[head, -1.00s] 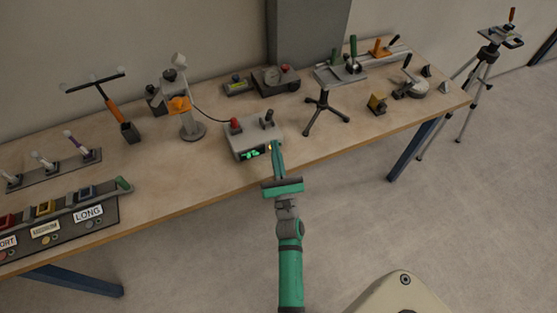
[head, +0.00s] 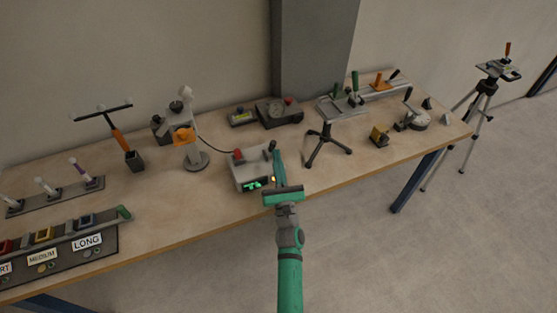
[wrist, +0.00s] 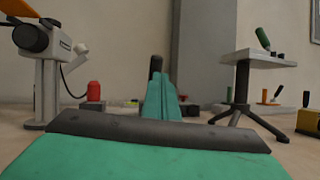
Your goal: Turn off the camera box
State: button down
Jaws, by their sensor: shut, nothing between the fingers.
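The camera box (head: 252,172) is a grey box near the table's front edge. It has a red knob (head: 238,155), a black lever (head: 271,146), a lit green display (head: 252,185) and a small lit orange light (head: 273,179). My gripper (head: 278,153) is shut and empty, its fingertips close to the lever, at the box's right end. In the wrist view, the lever's dark top (wrist: 156,65) rises behind my shut fingers (wrist: 161,78), and the red knob (wrist: 94,91) is to the left. My fingers hide most of the box there. I cannot tell whether they touch the lever.
An orange-and-white camera stand (head: 187,140) is left of the box, joined by a dark cable. A black tripod stand (head: 326,148) is close on the right. Control boxes (head: 278,112) stand behind.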

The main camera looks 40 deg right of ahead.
aim_at(271, 147)
jog(key=shift+w+a, duration=0.15)
jog(key=shift+a, duration=0.15)
jog(key=shift+d+r, duration=0.15)
jog(key=shift+r, duration=0.25)
jog(key=shift+w+a+r, duration=0.2)
jog(key=shift+w+a, duration=0.05)
jog(key=shift+w, duration=0.05)
jog(key=shift+w+a+r, duration=0.1)
jog(key=shift+w+r, duration=0.35)
jog(key=shift+w, duration=0.05)
jog(key=shift+x, duration=2.2)
jog(key=shift+w, duration=0.2)
